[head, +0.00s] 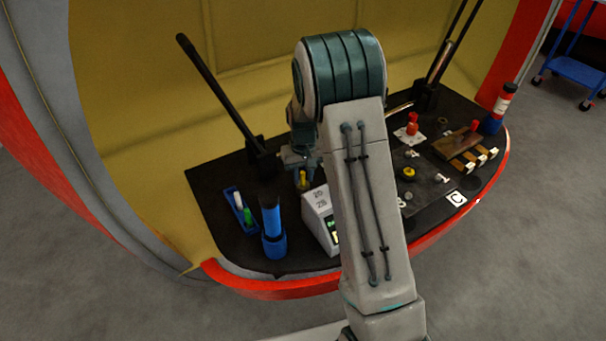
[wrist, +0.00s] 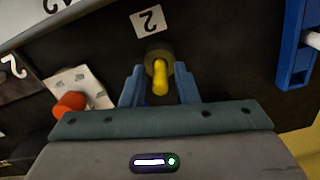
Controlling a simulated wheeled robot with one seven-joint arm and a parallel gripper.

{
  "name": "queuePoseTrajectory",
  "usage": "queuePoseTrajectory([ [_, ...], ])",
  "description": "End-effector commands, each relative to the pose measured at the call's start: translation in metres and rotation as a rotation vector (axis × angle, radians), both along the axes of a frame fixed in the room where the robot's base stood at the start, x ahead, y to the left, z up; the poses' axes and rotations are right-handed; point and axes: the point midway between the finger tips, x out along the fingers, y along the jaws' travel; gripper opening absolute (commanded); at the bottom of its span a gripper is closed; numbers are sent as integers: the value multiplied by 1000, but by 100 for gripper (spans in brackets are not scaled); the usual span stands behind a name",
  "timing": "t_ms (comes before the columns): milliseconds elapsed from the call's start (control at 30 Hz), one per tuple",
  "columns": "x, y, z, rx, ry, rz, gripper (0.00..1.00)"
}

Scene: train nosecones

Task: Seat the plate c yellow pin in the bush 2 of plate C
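A yellow pin (wrist: 160,77) stands in a dark round holder (wrist: 157,54) beside a white label marked 2 (wrist: 148,21). The pin also shows in the head view (head: 303,179), left of the white box. My gripper (wrist: 159,84) is over it, with one blue finger on each side and a visible gap to the pin; it looks open. In the head view my gripper (head: 302,166) is partly hidden by my arm. A dark plate (head: 428,186) near the label C (head: 456,198) carries a yellow round piece (head: 409,173) and small grey pieces. My arm hides its left part.
A white box (head: 319,213) stands just right of the pin. A blue cylinder (head: 272,228) and a blue tray (head: 240,211) with white and green pieces are at left. A red pin (head: 412,123) on a white plate, a brown block (head: 455,145) and black levers (head: 219,91) stand farther back.

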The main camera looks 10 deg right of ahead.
Motion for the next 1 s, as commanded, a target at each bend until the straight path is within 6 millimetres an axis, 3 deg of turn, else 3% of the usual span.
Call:
queuePoseTrajectory([
  [300,0,0,2,0,0,0,36],
  [433,1,0,11,0,-2,0,36],
  [800,1,0,87,0,-5,0,36],
  [1000,0,0,115,0,-2,0,36],
])
